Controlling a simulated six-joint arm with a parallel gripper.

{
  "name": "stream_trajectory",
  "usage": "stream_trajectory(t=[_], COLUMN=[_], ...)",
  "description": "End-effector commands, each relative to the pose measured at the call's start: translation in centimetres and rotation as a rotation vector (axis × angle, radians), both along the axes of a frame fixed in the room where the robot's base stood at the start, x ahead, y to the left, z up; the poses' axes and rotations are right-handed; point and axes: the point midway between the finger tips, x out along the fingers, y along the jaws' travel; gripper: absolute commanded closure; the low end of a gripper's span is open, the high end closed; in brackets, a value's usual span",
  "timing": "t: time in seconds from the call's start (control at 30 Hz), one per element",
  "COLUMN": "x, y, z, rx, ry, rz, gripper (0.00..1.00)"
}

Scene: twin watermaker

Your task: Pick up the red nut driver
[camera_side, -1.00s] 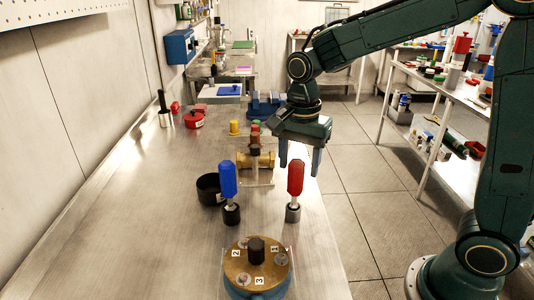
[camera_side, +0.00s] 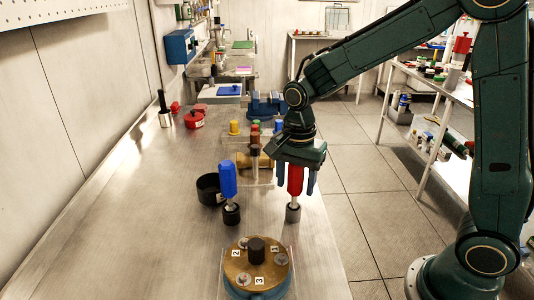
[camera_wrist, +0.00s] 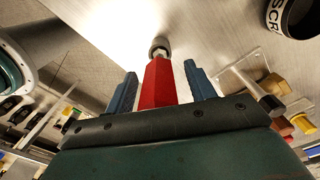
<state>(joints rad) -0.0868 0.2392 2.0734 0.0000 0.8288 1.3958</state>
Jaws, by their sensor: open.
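The red nut driver (camera_side: 295,182) stands upright with its tip in a small dark socket holder (camera_side: 293,213) near the table's right edge. My gripper (camera_side: 296,188) points down over it, with one finger on each side of the red handle; the top of the handle is hidden by the gripper body. In the wrist view the red handle (camera_wrist: 158,84) lies between the two blue-grey fingers of my gripper (camera_wrist: 160,88), with a visible gap on both sides. My gripper is open and holds nothing.
A blue nut driver (camera_side: 228,180) stands in its own holder to the left, near a black round bin (camera_side: 209,189). A brass-topped round fixture (camera_side: 256,268) with numbered labels is in front. Brass fittings (camera_side: 255,164) stand behind.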

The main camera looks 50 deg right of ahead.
Motion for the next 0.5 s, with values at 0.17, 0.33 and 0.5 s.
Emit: stream_trajectory(t=[0.17, 0.33, 0.5], x=[0.0, 0.0, 0.0], y=[0.0, 0.0, 0.0], z=[0.02, 0.03, 0.04], rx=[0.0, 0.0, 0.0], ry=[0.0, 0.0, 0.0], rz=[0.0, 0.0, 0.0], gripper=[0.45, 0.51, 0.85])
